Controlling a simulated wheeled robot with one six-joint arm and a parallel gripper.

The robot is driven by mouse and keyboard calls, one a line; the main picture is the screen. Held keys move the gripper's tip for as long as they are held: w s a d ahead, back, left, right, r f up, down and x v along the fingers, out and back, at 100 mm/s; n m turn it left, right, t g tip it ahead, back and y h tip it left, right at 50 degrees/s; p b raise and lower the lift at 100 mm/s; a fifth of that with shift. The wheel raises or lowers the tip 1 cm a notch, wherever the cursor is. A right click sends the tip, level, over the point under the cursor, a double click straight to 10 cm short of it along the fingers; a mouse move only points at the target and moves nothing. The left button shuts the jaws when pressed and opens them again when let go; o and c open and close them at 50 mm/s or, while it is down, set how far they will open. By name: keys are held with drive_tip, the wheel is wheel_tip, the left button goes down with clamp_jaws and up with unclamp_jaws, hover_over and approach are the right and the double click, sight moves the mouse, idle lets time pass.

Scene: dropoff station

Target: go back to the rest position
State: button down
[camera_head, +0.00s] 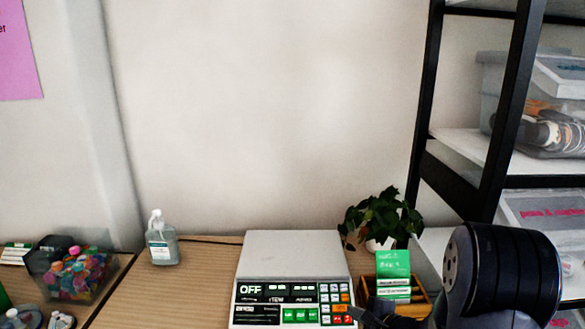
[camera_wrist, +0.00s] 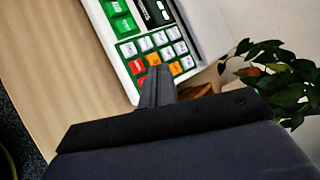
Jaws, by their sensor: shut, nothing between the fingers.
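My gripper (camera_wrist: 157,80) is shut and empty. In the wrist view its dark fingers reach over the lower edge of a white keypad device (camera_wrist: 205,25), close to its orange and white keys. I cannot tell whether the fingertips touch it. In the head view my dark arm fills the lower right, and the gripper (camera_head: 362,315) shows only partly, beside the keys at the device's right edge. The device (camera_head: 293,255) has a plain top and a front panel with a display reading OFF.
A wooden box with green cards (camera_head: 393,270) and a potted plant (camera_head: 382,217) stand right of the device. A pump bottle (camera_head: 162,240) and a clear bin of colourful pieces (camera_head: 75,277) are left. A black-framed shelf (camera_head: 500,110) rises at right. Wood table (camera_head: 190,290) is clear left of the device.

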drive_tip(key=r, duration=0.1)
drive_tip(key=s+r+p, duration=0.1)
drive_tip(key=r, duration=0.1)
drive_tip(key=s+r, duration=0.1)
drive_tip(key=r, duration=0.1)
drive_tip(key=shift+s+r+p, duration=0.1)
drive_tip(key=shift+p, duration=0.2)
wheel_tip(320, 180, down, 6)
drive_tip(key=w+b, duration=0.2)
drive_tip(key=b, duration=0.4)
drive_tip(key=shift+w+b, duration=0.2)
drive_tip(key=shift+b, duration=0.2)
drive_tip(key=r+p, duration=0.1)
drive_tip(key=p, duration=0.2)
drive_tip(key=shift+s+r, duration=0.1)
drive_tip(key=shift+r, duration=0.05)
